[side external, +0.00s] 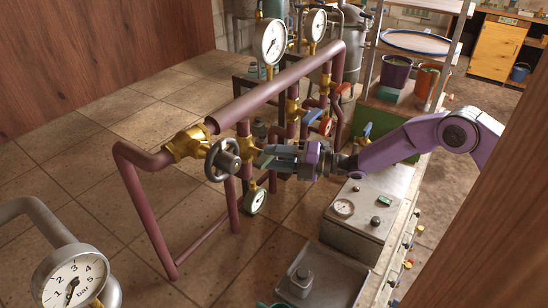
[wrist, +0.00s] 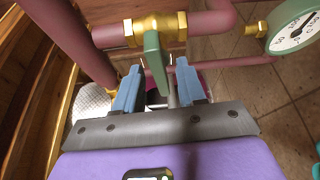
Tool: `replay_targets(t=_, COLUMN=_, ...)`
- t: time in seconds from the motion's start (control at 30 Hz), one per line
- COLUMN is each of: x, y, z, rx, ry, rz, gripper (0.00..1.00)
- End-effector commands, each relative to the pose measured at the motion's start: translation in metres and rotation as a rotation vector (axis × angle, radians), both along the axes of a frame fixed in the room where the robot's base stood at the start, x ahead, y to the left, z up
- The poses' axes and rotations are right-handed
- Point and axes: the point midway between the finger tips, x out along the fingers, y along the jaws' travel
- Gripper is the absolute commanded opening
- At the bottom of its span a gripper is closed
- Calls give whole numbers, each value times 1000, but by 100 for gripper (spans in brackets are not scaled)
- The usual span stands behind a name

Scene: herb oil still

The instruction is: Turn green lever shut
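The green lever (wrist: 154,62) sits on a brass valve (wrist: 155,27) in a dark red pipe in the wrist view. It sticks out from the valve toward me, across the line of the pipe. My gripper (wrist: 160,72) has its two blue fingers apart, one on each side of the lever, with a visible gap on both sides. In the side external view my gripper (side external: 268,156) is at the pipework, close to a brass valve body (side external: 245,150). The lever cannot be made out clearly there, behind or among the fingers.
A grey handwheel (side external: 224,160) stands just left of my gripper. A red lever (side external: 325,125) and a blue lever (side external: 367,130) are behind it. A small gauge (side external: 255,201) hangs below; it also shows in the wrist view (wrist: 295,25). A control box (side external: 365,212) stands at right.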

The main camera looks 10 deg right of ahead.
Motion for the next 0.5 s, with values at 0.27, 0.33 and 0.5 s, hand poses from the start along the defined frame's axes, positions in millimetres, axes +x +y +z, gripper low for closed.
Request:
replay_targets(t=0.27, x=2, y=6, z=0, rx=0, ry=0, rz=0, gripper=40)
replay_targets(t=0.33, x=2, y=5, z=0, rx=0, ry=0, rz=0, gripper=40)
replay_targets(t=0.5, x=2, y=5, z=0, rx=0, ry=0, rz=0, gripper=11)
